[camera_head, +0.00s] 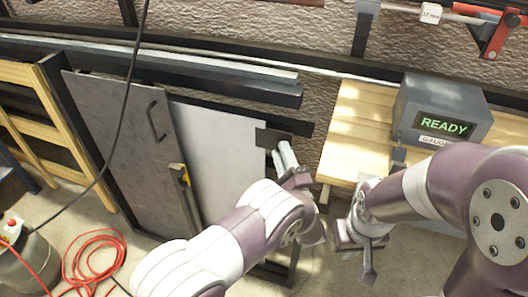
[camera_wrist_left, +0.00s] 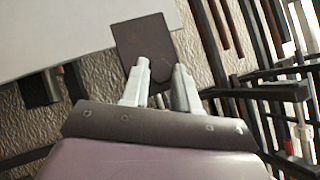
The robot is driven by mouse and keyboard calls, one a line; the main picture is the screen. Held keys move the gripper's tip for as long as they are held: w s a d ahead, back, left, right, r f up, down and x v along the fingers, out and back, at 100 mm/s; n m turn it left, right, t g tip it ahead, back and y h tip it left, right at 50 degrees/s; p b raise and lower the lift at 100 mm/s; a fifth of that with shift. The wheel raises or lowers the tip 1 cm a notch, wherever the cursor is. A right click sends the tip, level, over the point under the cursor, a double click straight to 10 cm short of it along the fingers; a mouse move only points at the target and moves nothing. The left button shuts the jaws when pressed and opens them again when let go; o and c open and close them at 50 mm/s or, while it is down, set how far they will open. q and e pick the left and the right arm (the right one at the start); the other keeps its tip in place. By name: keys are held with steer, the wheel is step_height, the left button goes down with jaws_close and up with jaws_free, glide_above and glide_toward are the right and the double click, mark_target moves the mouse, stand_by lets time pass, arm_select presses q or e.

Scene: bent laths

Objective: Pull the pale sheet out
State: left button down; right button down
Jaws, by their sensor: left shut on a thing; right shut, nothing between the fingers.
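The pale sheet (camera_head: 215,150) stands upright in a dark rack, partly behind a dark grey panel (camera_head: 115,135). It also shows in the left wrist view (camera_wrist_left: 60,35). A small dark plate (camera_head: 268,138) overlaps the sheet's right edge near the top. My left gripper (camera_head: 284,152) is at this plate, fingers closed on it; the left wrist view shows the plate (camera_wrist_left: 143,40) at the fingertips (camera_wrist_left: 160,72). I cannot tell how the plate is joined to the sheet. My right gripper (camera_head: 362,250) is shut and empty, below the wooden bench. My left arm hides the sheet's lower right part.
The grey panel has a handle (camera_head: 155,120) and a yellow-marked catch (camera_head: 180,174). A grey box reading READY (camera_head: 440,110) stands on the wooden bench (camera_head: 350,120) at right. A red hose (camera_head: 95,262) lies on the floor at lower left. A black cable (camera_head: 122,115) hangs before the panel.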

arm_select(q)
steer(key=shift+s+d, duration=0.2)
steer(key=shift+d, duration=0.35)
steer(key=c, duration=0.9)
jaws_free()
steer(key=shift+o, duration=0.2)
steer(key=shift+a+f, duration=0.1)
steer(key=shift+f, duration=0.05)
